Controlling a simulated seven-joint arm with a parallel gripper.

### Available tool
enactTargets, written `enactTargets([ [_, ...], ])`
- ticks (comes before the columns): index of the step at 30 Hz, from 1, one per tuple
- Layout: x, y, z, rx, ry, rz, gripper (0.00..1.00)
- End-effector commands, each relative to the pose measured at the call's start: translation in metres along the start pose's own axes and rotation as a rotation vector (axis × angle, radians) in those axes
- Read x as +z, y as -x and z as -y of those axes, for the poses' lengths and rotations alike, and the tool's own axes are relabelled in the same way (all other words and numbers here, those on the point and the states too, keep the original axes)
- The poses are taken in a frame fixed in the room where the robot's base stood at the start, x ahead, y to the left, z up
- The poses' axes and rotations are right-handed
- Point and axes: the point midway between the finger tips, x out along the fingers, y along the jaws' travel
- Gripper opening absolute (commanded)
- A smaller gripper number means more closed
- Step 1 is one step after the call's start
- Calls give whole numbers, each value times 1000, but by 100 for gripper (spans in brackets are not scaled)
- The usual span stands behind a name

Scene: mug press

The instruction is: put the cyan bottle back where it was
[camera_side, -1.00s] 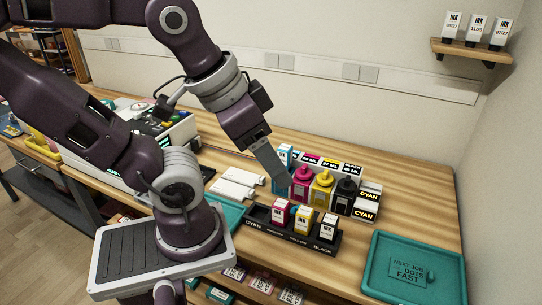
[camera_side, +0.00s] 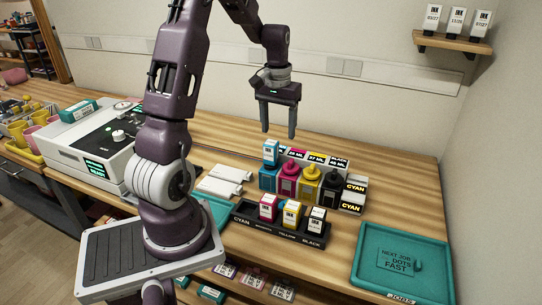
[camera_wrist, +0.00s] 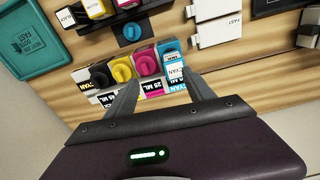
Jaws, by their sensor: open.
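The cyan bottle (camera_side: 267,180) stands upright at the left end of the row of ink bottles; it also shows in the wrist view (camera_wrist: 168,47). A small white-and-cyan ink box (camera_side: 270,153) appears at its top, but I cannot tell whether it rests on the bottle or behind it. To its right stand the magenta bottle (camera_side: 288,181), yellow bottle (camera_side: 310,182) and black bottle (camera_side: 331,190). My gripper (camera_side: 278,133) is open and empty, above the row and just above the small box. In the wrist view its fingers (camera_wrist: 162,79) point toward the row.
A black tray (camera_side: 247,217) in front holds magenta, yellow and black ink boxes; its cyan slot looks empty. A blue round cap (camera_wrist: 131,32) on a dark square lies between tray and row. White pieces (camera_side: 220,187) lie left. A teal tray (camera_side: 370,245) stands right.

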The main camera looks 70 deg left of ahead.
Motion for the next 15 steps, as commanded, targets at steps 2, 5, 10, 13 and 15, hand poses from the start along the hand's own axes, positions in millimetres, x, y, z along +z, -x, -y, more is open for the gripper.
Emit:
enactTargets([
  [2, -9, -23, 20, -4, 46, 33, 62],
  [5, -13, -38, 29, -5, 67, 47, 62],
  [10, -10, -62, 28, -4, 66, 49, 62],
  [13, -7, -82, 28, -4, 67, 50, 62],
  [15, -7, -94, 28, -5, 66, 49, 62],
])
